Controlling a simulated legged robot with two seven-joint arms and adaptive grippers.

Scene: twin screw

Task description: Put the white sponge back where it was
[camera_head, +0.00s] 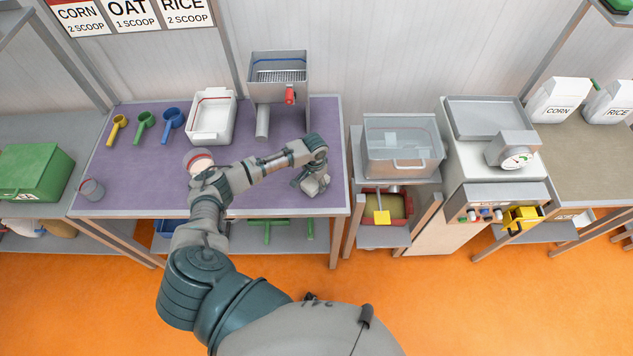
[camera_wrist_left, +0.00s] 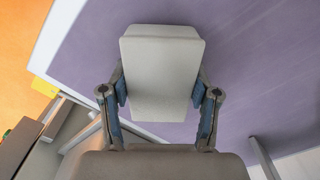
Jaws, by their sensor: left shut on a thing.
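The white sponge (camera_wrist_left: 160,62) is a pale rounded block in the left wrist view. It is clamped between the two fingers of my left gripper (camera_wrist_left: 160,90). In the head view my left gripper (camera_head: 316,188) is over the right end of the purple table top (camera_head: 252,112), near its right front corner. The sponge cannot be clearly made out there. Whether it touches the table I cannot tell. My right gripper is not in view.
A white tub (camera_head: 210,118), a metal hopper (camera_head: 278,75) and yellow, green and blue scoops (camera_head: 145,122) stand at the back of the table. A round container (camera_head: 199,160) is partly behind my arm. A clear bin (camera_head: 402,145) stands right of the table.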

